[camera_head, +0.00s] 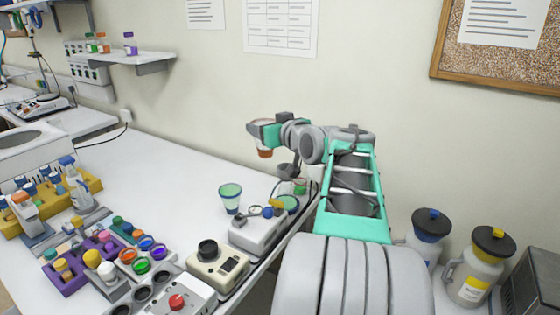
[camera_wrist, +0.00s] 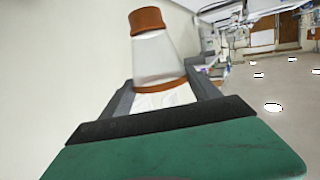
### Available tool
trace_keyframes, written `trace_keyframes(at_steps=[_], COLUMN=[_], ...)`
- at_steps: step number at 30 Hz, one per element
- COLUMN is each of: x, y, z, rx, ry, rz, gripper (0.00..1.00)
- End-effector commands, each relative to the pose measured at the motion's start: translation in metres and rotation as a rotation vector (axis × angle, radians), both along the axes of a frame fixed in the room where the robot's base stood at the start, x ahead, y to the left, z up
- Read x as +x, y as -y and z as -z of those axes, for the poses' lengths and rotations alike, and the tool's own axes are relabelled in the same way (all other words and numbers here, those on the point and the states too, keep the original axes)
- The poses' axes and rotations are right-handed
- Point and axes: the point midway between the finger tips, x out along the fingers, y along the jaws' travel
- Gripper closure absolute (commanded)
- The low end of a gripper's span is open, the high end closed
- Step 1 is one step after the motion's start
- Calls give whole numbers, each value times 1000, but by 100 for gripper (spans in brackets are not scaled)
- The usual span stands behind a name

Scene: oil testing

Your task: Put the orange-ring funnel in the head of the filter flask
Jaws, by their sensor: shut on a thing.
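The orange-ring funnel (camera_head: 264,152) hangs in my gripper (camera_head: 256,133), raised above the back of the bench in the head view. In the wrist view the funnel (camera_wrist: 155,57) is whitish and translucent, with an orange band at its far end and an orange ring near the jaws. My gripper (camera_wrist: 160,92) is shut on it, one dark jaw on each side.
A green-rimmed clear cup (camera_head: 230,198) stands on the bench (camera_head: 165,170). Near it are a white device with hoses (camera_head: 257,232) and a beige instrument (camera_head: 217,268). Racks with coloured caps crowd the left front. The bench's back middle is clear.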

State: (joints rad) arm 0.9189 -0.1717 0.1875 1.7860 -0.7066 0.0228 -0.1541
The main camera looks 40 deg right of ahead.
Motion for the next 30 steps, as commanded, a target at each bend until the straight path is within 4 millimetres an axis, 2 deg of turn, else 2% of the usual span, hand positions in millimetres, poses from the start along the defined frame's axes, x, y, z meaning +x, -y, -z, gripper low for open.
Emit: trace_keyframes(at_steps=[8, 13, 20, 25, 30], x=[31, 42, 49, 48, 48], y=[71, 101, 119, 118, 118], z=[33, 72, 96, 123, 126], rx=[6, 6, 4, 4, 0], ry=[-5, -4, -3, -3, -2], rz=[-3, -1, 1, 1, 0], gripper=[70, 70, 70, 70, 70])
